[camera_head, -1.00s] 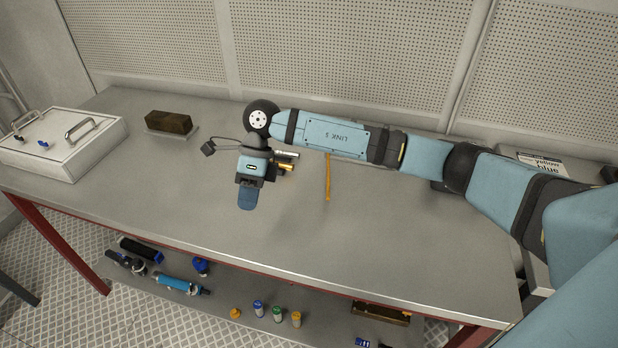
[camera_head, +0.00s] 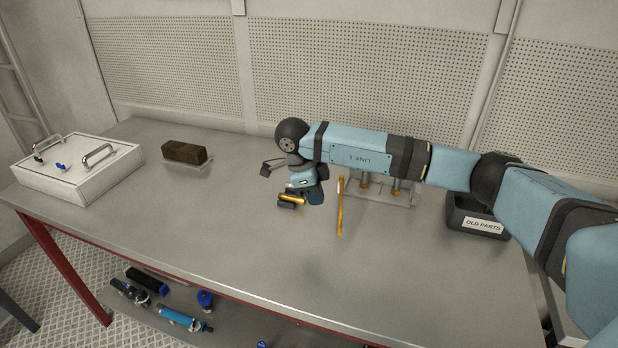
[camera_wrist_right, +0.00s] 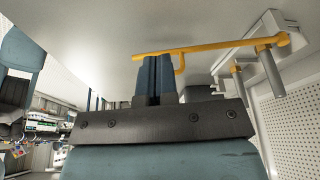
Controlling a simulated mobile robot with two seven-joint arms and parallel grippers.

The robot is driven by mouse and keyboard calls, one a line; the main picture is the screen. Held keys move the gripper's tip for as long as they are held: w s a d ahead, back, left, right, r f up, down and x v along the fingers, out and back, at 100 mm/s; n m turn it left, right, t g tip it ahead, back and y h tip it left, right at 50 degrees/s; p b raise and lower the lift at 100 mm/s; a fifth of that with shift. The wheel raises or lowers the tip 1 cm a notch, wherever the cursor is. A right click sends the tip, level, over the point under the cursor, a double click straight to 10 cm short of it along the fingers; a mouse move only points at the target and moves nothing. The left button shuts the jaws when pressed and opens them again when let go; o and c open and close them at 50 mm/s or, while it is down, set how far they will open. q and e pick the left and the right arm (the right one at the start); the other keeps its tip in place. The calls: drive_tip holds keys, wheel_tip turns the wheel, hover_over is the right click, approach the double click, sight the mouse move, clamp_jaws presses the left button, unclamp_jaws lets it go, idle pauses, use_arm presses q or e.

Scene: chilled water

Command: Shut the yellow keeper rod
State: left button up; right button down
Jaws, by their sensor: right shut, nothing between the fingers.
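My right gripper (camera_head: 316,196) is shut and empty, low over the bench just left of the rod. In the right wrist view the rod (camera_wrist_right: 225,46) runs across from a pivot end at the right, with a small hook below it. The shut fingertips (camera_wrist_right: 156,62) are right at its free end; I cannot tell if they touch it. My forearm hides part of the rack. My left gripper is not in view.
A short yellow-and-dark cylinder (camera_head: 292,199) lies beside the gripper. A black tray labelled OLD PARTS (camera_head: 478,216) stands at the right. A brown block (camera_head: 184,152) and a white handled box (camera_head: 78,172) are at the left. The bench front (camera_head: 240,240) is clear.

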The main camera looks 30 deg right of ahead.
drive_tip(key=s+d, duration=0.1)
drive_tip(key=s+d+f, duration=0.1)
drive_tip(key=d, duration=0.1)
drive_tip(key=shift+s+d+f, duration=0.1)
drive_tip(key=shift+s, duration=0.05)
drive_tip(key=shift+s+d, duration=0.1)
drive_tip(key=shift+d, duration=0.05)
